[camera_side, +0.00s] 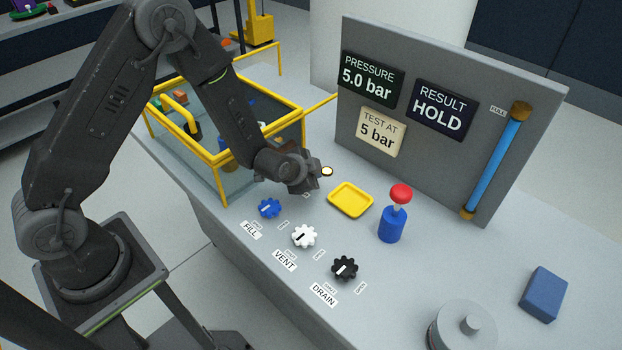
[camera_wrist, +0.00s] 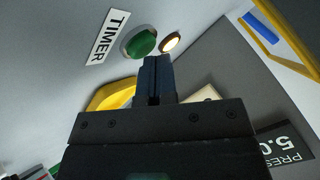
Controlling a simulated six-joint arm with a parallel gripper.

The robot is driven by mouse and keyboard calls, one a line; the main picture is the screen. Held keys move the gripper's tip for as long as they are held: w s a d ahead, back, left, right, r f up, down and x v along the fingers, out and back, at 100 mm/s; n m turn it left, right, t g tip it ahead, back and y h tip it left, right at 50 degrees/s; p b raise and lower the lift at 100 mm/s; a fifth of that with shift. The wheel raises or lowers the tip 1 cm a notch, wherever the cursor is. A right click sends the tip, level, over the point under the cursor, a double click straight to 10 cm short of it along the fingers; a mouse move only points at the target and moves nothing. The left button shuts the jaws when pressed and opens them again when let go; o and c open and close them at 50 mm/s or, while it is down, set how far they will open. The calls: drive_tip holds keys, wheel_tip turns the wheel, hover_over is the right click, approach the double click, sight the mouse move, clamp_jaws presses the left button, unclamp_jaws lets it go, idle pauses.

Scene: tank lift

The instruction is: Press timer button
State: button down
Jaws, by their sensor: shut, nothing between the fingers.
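The green timer button (camera_wrist: 139,43) sits on the bench top beside a white TIMER label (camera_wrist: 109,36) in the wrist view. My gripper (camera_wrist: 156,62) is shut and empty, its tips just below and right of the button in that picture. I cannot tell whether they touch it. In the side view my gripper (camera_side: 314,179) is low over the bench, left of the yellow tray, and it hides the button. A small lit lamp (camera_side: 327,171) glows beside the gripper; it also shows right of the button in the wrist view (camera_wrist: 170,42).
A yellow tray (camera_side: 350,199) and a blue pump with a red knob (camera_side: 401,194) stand to the right. FILL (camera_side: 269,208), VENT (camera_side: 304,236) and DRAIN (camera_side: 344,268) knobs line the front. A panel (camera_side: 450,150) reads 5.0 bar and HOLD. A yellow-framed tank (camera_side: 221,160) is left.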

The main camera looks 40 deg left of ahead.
drive_tip(key=shift+r, duration=0.95)
drive_tip(key=shift+r, duration=2.5)
drive_tip(key=s+r+n+g+h, duration=0.1)
drive_tip(key=s+r+n, duration=0.1)
drive_tip(key=s+r, duration=0.35)
drive_tip(key=s+r+n+h, duration=0.1)
drive_tip(key=s+r, duration=0.2)
drive_tip(key=r, duration=0.6)
drive_tip(key=s+a+r+n+g, duration=0.1)
drive_tip(key=s+r+n, duration=0.1)
drive_tip(key=s, duration=0.7)
drive_tip(key=s+r+n+g+y, duration=0.1)
drive_tip(key=s+r, duration=0.3)
drive_tip(key=s, duration=0.6)
drive_tip(key=shift+a+r+n+g, duration=0.3)
drive_tip(key=shift+a+n, duration=0.1)
drive_tip(key=shift+n, duration=0.5)
